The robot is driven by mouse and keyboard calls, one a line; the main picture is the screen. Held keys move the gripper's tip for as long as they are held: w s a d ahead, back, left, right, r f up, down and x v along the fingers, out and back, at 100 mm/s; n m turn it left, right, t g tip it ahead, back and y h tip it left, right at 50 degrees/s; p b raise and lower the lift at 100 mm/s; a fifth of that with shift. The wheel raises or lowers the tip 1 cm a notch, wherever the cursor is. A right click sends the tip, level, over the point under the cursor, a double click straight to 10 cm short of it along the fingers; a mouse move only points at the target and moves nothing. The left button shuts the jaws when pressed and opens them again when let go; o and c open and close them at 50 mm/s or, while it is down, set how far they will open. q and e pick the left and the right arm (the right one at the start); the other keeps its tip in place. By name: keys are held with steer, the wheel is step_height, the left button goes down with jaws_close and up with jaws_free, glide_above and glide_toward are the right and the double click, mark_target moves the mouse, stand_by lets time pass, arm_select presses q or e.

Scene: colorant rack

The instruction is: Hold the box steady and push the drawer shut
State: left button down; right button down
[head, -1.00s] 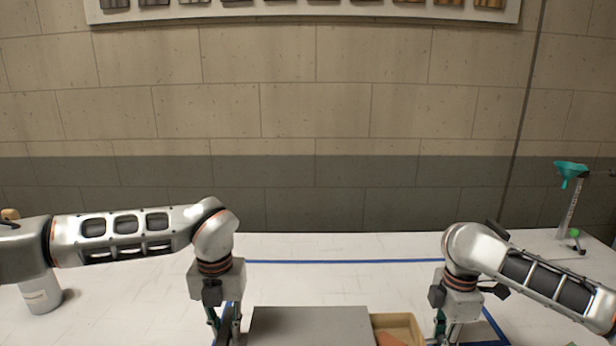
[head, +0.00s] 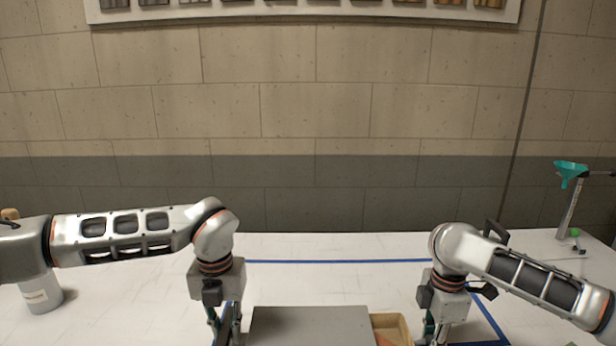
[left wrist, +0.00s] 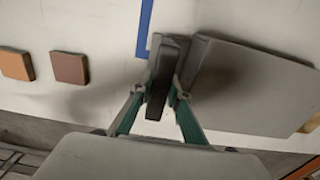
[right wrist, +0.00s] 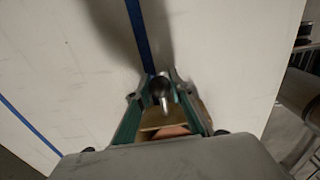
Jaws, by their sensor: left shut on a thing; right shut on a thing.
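The grey box (head: 310,325) sits at the bottom middle of the head view, cut off by the frame edge. Its tan drawer (head: 404,325) sticks out on the right side, with something orange-brown inside. My left gripper (head: 226,328) is at the box's left side. In the left wrist view its teal fingers are shut on a dark upright handle (left wrist: 161,85) beside the grey box (left wrist: 245,90). My right gripper (head: 433,334) is just right of the drawer. In the right wrist view it is shut on a rounded metal knob (right wrist: 163,90), with the drawer (right wrist: 150,132) behind.
Blue tape (head: 330,261) marks the white table. Two brown tiles (left wrist: 70,68) lie left of the handle in the left wrist view. The table behind the box is clear.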

arm_select(q)
steer(key=shift+d, duration=0.15)
arm_select(e)
steer(key=shift+a, duration=1.3)
